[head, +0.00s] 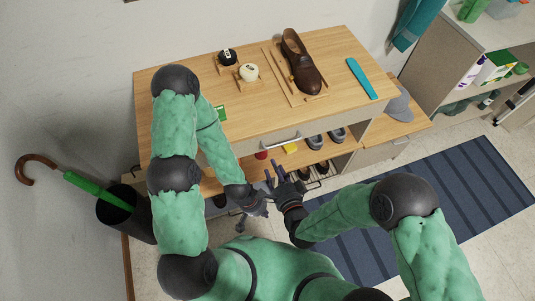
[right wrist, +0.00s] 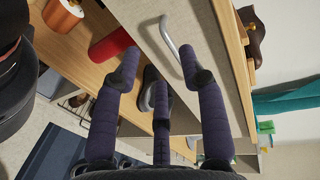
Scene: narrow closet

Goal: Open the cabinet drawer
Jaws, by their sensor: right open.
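The cabinet (head: 150,90) has a wooden top and a pale drawer front (head: 320,126) with a curved metal handle (head: 282,146). The drawer looks shut. My right gripper (head: 273,175) is open and empty, just in front of and below the handle. In the right wrist view, the handle (right wrist: 167,36) shows beyond and between the spread purple fingers (right wrist: 160,72), against the drawer front (right wrist: 205,45); I see no clear contact. My left gripper (head: 257,208) is lower, close to the right one and away from the handle; its fingers are too small to read.
On the cabinet top are a brown shoe (head: 296,58), a teal shoehorn (head: 362,78) and two small round containers. Shoes (head: 314,142) stand on the shelf below. An umbrella stand (head: 125,212) is at left, a striped rug (head: 455,190) at right.

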